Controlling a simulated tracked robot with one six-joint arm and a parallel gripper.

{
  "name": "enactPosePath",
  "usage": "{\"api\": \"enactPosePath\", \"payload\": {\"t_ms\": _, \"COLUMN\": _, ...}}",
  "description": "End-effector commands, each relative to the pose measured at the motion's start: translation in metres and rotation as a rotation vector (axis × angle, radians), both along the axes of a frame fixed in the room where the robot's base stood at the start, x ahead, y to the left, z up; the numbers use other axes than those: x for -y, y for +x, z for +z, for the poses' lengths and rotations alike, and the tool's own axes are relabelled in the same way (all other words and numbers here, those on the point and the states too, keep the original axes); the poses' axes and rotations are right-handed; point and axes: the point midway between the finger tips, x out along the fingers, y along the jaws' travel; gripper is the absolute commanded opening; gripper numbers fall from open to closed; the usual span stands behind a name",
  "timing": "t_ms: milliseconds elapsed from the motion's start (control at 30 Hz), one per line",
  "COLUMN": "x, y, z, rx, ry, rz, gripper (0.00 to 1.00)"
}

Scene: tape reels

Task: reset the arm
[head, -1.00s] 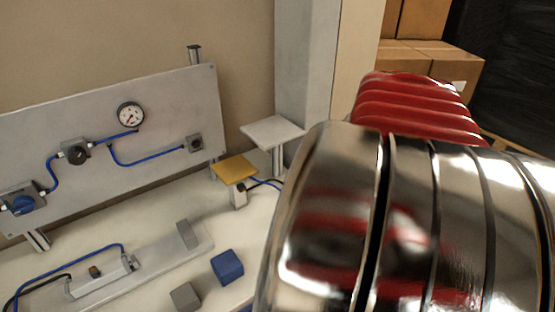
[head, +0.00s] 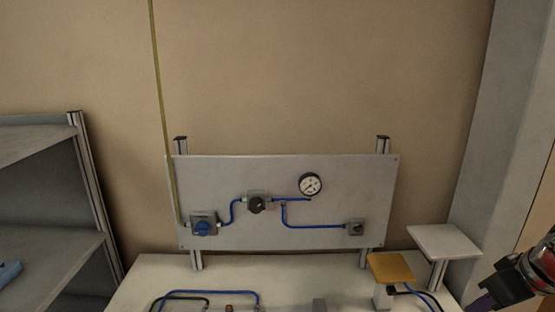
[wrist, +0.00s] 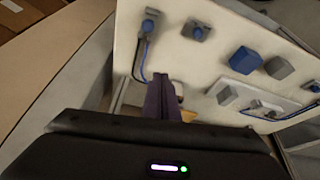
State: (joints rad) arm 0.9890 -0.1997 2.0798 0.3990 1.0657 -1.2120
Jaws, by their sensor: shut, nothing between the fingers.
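My gripper (wrist: 160,84) shows in the wrist view as dark purple fingers held together, with nothing between them. Beyond them, at a distance I cannot judge, lies a pale bench top (wrist: 190,60). In the head view my arm's dark wrist end (head: 512,280) enters at the lower right corner, with a bit of purple finger at the bottom edge. It is close to the right end of the bench in the picture. The fingertips are cut off or hidden there.
A grey panel (head: 330,215) with a gauge (head: 311,185), knobs and blue tubes stands behind the bench. A yellow plate (head: 391,266) and a white plate (head: 445,241) are near my arm. A grey shelf (head: 60,245) stands left. A blue block (wrist: 245,61) lies on the bench.

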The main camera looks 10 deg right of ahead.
Motion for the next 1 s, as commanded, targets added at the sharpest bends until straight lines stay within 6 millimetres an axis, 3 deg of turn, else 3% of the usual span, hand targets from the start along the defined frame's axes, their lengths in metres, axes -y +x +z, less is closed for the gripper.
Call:
{"api": "enactPosePath", "payload": {"t_ms": 433, "x": -0.101, "y": 0.044, "z": 0.008, "rx": -0.021, "ry": -0.020, "rz": -0.013, "gripper": 0.00}}
{"api": "enactPosePath", "payload": {"t_ms": 1000, "x": -0.238, "y": 0.017, "z": -0.002, "rx": 0.019, "ry": -0.014, "rz": -0.032, "gripper": 0.00}}
